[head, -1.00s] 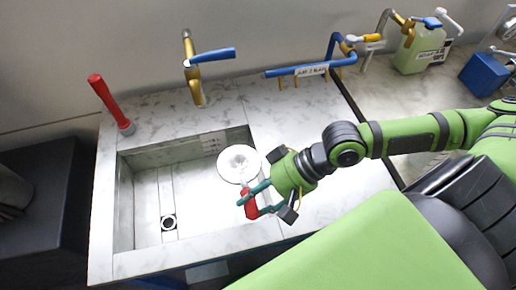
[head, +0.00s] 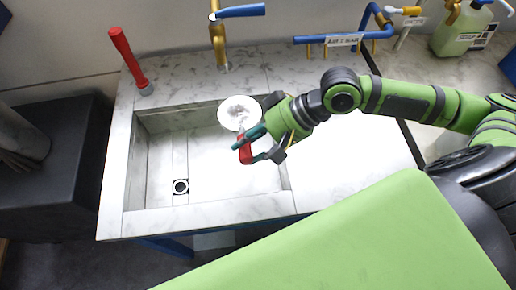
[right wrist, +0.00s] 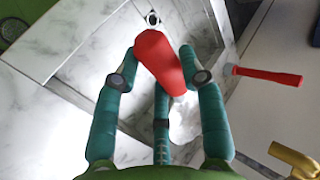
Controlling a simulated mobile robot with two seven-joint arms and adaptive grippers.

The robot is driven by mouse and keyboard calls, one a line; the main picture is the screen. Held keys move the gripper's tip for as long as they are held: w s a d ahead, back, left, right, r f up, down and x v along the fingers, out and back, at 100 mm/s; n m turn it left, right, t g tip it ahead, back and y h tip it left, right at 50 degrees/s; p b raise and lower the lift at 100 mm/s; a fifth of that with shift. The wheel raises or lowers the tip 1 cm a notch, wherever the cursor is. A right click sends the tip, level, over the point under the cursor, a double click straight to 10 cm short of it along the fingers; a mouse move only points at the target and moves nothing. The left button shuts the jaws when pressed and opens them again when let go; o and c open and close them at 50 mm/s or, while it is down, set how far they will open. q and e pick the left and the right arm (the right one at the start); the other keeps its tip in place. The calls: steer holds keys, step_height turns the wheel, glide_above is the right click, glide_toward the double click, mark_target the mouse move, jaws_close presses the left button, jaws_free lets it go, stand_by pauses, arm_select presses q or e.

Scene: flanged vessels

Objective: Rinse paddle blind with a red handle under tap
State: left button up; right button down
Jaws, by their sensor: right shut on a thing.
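The paddle blind has a red handle (head: 246,156) and a round white disc (head: 239,112). My right gripper (head: 248,148) is shut on the red handle, with the disc pointing towards the back wall, over the back right part of the sink (head: 215,180). In the right wrist view the handle (right wrist: 160,62) sits between the teal fingers, and the disc (right wrist: 184,120) is partly hidden behind them. The brass tap (head: 219,45) with a blue lever (head: 240,10) stands behind the sink, a little left of the disc. I see no water running. My left gripper is out of view.
A red upright handle (head: 128,58) stands at the sink's back left corner. A blue pipe (head: 340,38) runs along the back right, and a green canister (head: 462,30) stands beyond it. The sink's left side is empty, with a drain (head: 181,186).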

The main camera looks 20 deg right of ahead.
mark_target(230, 128)
steer(key=w, duration=0.1)
steer(key=w+b, duration=0.1)
steer(key=w, duration=0.1)
steer(key=shift+w+a+f+b, duration=0.2)
steer(key=shift+w+f+b, duration=0.1)
steer(key=shift+b, duration=0.1)
steer(key=shift+w+a+f+p, duration=0.15)
steer(key=shift+w+p, duration=0.25)
steer(key=shift+w, duration=0.6)
steer(key=shift+w+f+p, duration=0.1)
steer(key=shift+w+p, duration=0.3)
steer(key=shift+w, duration=0.55)
